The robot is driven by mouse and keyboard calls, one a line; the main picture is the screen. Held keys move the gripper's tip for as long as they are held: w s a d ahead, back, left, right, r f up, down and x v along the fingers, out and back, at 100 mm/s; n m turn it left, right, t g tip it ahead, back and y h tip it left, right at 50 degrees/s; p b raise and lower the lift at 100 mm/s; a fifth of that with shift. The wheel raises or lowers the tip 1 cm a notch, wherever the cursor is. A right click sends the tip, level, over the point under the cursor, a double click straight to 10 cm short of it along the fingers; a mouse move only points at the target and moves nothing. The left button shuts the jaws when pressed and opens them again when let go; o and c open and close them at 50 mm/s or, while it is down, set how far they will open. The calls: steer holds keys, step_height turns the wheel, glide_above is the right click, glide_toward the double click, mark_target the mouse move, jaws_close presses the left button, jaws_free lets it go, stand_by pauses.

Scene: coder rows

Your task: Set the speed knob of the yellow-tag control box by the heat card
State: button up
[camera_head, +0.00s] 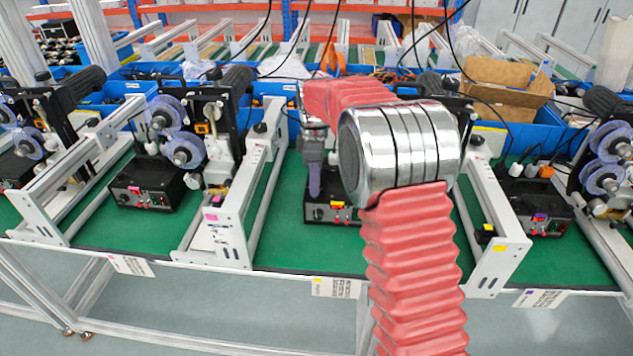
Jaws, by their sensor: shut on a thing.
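The yellow-tag control box (346,215) is a small black box on the green bench top, partly hidden behind my arm. Its yellow tag (337,204) and red parts show on the front. My gripper (314,194) points down with its tips at the upper left of this box, shut on what appears to be the speed knob. The knob itself is hidden by the fingers. A white heat card (335,288) with a yellow mark hangs at the bench's front edge below the box. Its print is too small to read.
Similar black boxes stand left with a pink tag (148,190) and right with a purple tag (545,220). White frame rails (232,222) and (500,255) flank the middle bay. Coder machines (205,115) and blue bins (520,135) stand behind.

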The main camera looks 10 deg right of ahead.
steer(key=shift+s+d, duration=0.1)
steer(key=shift+d, duration=0.1)
jaws_close()
steer(key=shift+a, duration=0.25)
steer(key=shift+m, duration=0.3)
steer(key=m, duration=0.4)
steer(key=shift+m, duration=0.4)
steer(key=m, duration=1.2)
steer(key=shift+m, duration=0.4)
steer(key=m, duration=0.5)
steer(key=shift+m, duration=0.4)
